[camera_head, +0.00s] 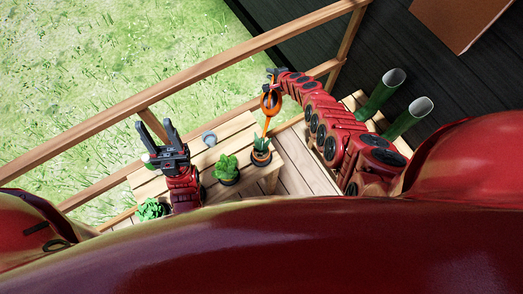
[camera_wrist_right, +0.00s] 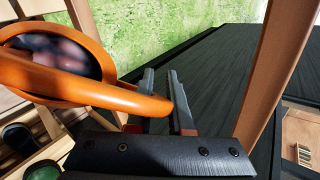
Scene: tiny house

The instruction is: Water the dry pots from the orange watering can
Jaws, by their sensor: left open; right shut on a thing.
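The orange watering can (camera_head: 270,101) hangs from my right gripper (camera_head: 273,74), which is shut on it. Its thin spout points down at the spiky plant's pot (camera_head: 261,157) at the right end of the wooden bench (camera_head: 238,127). I cannot tell whether water flows. In the right wrist view the can's orange handle (camera_wrist_right: 95,92) crosses the fingers. A bushy plant in a dark pot (camera_head: 228,169) stands left of the spiky one. Another leafy plant (camera_head: 152,208) is at lower left, its pot hidden. My left gripper (camera_head: 155,125) is open above the bench. Soil dryness cannot be told.
A small grey object (camera_head: 209,138) is on the bench, and a small pale and red thing (camera_head: 148,160) is beside my left gripper. A wooden railing (camera_head: 190,73) runs behind the bench. Green boots (camera_head: 381,92) stand at right near the dark wall (camera_head: 420,70).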

